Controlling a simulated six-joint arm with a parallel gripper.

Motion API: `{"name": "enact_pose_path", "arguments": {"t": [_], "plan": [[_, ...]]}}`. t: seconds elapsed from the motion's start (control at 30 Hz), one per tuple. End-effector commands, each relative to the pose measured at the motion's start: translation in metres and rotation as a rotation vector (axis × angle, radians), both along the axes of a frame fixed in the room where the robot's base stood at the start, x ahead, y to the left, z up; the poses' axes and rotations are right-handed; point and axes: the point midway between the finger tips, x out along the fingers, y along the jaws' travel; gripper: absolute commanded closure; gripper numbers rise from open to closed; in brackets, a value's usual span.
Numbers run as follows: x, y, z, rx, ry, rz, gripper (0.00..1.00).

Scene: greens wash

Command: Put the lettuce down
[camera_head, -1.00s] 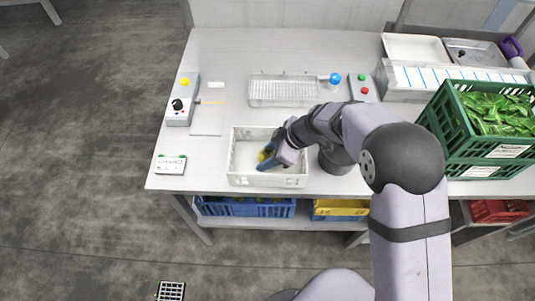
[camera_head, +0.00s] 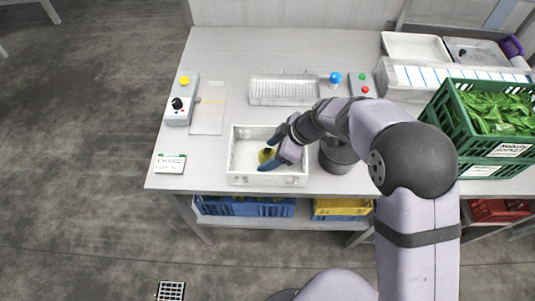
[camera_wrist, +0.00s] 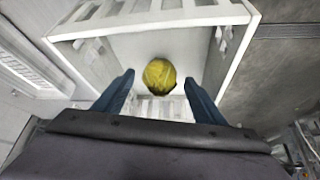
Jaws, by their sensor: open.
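The lettuce (camera_head: 266,155) is a yellow-green round head lying in the white crate (camera_head: 240,180), a little right of its middle. In the wrist view the lettuce (camera_wrist: 159,76) sits on the crate floor, beyond my fingertips and midway between them. My gripper (camera_head: 273,150) is over the crate in the head view, its blue fingers spread around the lettuce. In the wrist view my gripper (camera_wrist: 158,80) is open, with a clear gap on both sides of the lettuce. Part of the lettuce is hidden by a finger in the head view.
A wire rack (camera_head: 284,90) stands behind the crate. A control box (camera_head: 180,105) and a label card (camera_head: 170,164) are to the left. Green crates of leaves (camera_head: 437,126) stand at the right. The table between the card and white crate is clear.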

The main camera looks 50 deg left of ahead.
Motion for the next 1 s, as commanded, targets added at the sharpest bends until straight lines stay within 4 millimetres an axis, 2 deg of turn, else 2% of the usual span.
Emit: {"name": "enact_pose_path", "arguments": {"t": [0.5, 0.7, 1.0], "plan": [[0.022, -0.037, 0.073, 0.003, -0.003, -0.002, 0.36], [0.026, -0.044, 0.087, 0.001, -0.002, -0.001, 0.36], [0.027, -0.047, 0.090, -0.002, 0.000, -0.006, 0.36]]}}
